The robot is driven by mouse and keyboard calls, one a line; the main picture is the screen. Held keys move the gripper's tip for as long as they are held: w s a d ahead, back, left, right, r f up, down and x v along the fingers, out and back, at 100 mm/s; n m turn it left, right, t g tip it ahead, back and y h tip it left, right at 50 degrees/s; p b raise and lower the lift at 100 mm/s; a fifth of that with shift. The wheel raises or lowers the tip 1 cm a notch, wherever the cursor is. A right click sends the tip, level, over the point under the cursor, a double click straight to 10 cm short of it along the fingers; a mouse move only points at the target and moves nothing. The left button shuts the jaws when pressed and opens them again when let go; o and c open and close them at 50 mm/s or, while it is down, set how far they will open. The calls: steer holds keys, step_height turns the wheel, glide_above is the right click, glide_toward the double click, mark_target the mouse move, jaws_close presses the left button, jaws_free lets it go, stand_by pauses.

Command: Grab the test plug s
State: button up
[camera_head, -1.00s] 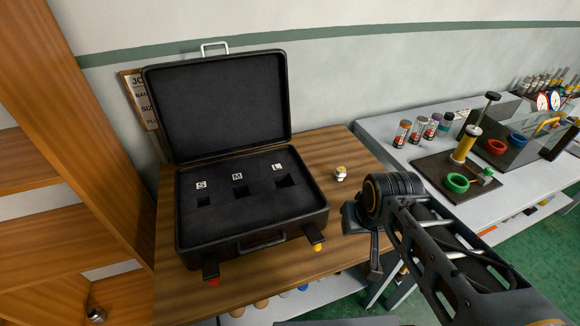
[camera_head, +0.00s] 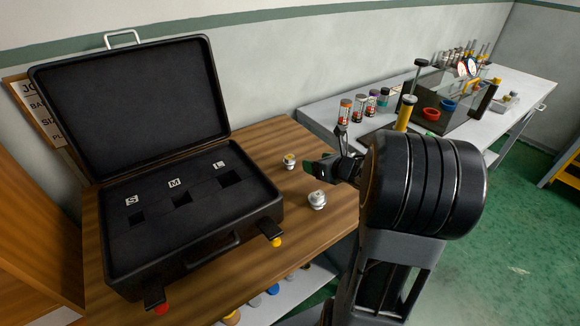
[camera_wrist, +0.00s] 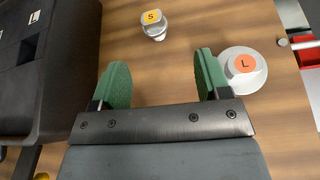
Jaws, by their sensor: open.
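The test plug S (camera_wrist: 153,24), a small metallic plug with a yellow top marked S, stands on the wooden table. In the head view it shows as a small plug (camera_head: 289,161) to the right of the case. A larger pale plug with an orange top marked L (camera_wrist: 242,70) stands nearer; it also shows in the head view (camera_head: 317,200). My gripper (camera_wrist: 160,68) has green finger pads, spread apart with nothing between them. In the wrist view, plug S is beyond the fingertips, and plug L is beside the right finger, which partly overlaps it. My gripper also shows in the head view (camera_head: 318,169).
An open black case (camera_head: 195,240) with slots marked S, M and L stands left on the wooden table (camera_head: 345,213). In the wrist view its edge (camera_wrist: 70,65) lies left of my fingers. A grey bench (camera_head: 318,113) with bottles and fixtures stands to the right.

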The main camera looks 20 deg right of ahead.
mark_target(292, 160)
steer(key=shift+s+f+n+y, duration=0.1)
steer(key=shift+f+n+y, duration=0.2)
steer(key=shift+f+n, duration=0.3)
steer(key=shift+w+a+f+n+y, duration=0.2)
steer(key=shift+n+y, duration=0.1)
steer(key=shift+n, duration=0.1)
steer(key=p+x, duration=0.1)
steer(key=x, duration=1.2)
steer(key=shift+s, duration=0.1)
steer(key=shift+c, duration=0.5)
steer(key=shift+r, duration=0.1)
steer(key=c, duration=0.8)
